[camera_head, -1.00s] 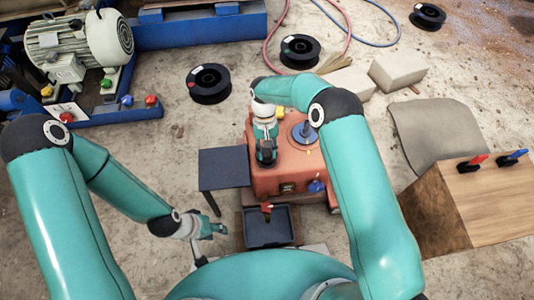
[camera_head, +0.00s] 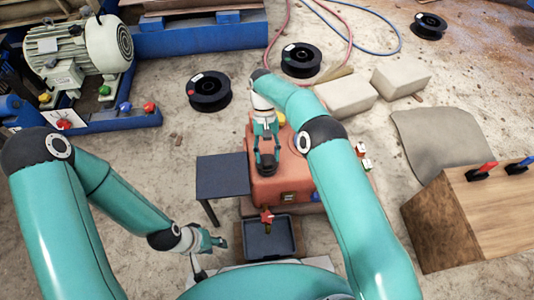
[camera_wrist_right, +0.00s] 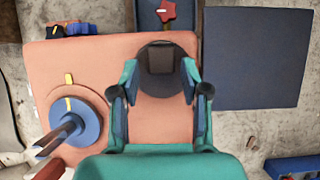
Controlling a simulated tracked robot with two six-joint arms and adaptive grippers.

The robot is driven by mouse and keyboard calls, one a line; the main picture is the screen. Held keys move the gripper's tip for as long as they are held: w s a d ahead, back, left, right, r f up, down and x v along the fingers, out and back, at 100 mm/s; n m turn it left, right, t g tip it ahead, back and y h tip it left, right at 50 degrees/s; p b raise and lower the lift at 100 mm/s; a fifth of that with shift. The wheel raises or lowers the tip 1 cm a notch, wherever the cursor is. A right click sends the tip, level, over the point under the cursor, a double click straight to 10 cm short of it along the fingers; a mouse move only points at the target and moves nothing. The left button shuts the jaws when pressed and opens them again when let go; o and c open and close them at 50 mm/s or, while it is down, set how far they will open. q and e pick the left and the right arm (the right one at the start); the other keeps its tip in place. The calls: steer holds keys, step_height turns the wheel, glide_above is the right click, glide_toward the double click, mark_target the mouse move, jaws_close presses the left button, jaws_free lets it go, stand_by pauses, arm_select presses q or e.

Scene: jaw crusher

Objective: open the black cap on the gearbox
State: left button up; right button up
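The gearbox (camera_head: 268,188) is an orange-red box in the middle of the head view, partly hidden by my right arm. The black cap (camera_wrist_right: 160,60) is round with a square raised knob and sits on the gearbox top in the right wrist view. My right gripper (camera_wrist_right: 160,78) is open above the cap, with one finger on each side of the knob and gaps visible. It also shows over the gearbox in the head view (camera_head: 267,165). My left gripper (camera_head: 215,241) hangs apart, left of the dark tray; its opening is too small to judge.
A blue disc (camera_wrist_right: 74,122) with a yellow mark and a prong-like handle stands on the gearbox beside the cap. A red star-shaped valve (camera_head: 266,216) overhangs the dark tray (camera_head: 292,240). A dark side table (camera_head: 222,175) stands left. A wooden box (camera_head: 450,225) stands right.

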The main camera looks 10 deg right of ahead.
steer(key=shift+o, duration=0.2)
steer(key=shift+s+a, duration=0.1)
step_height(320, 180, up, 10)
stand_by(0.5)
stand_by(0.4)
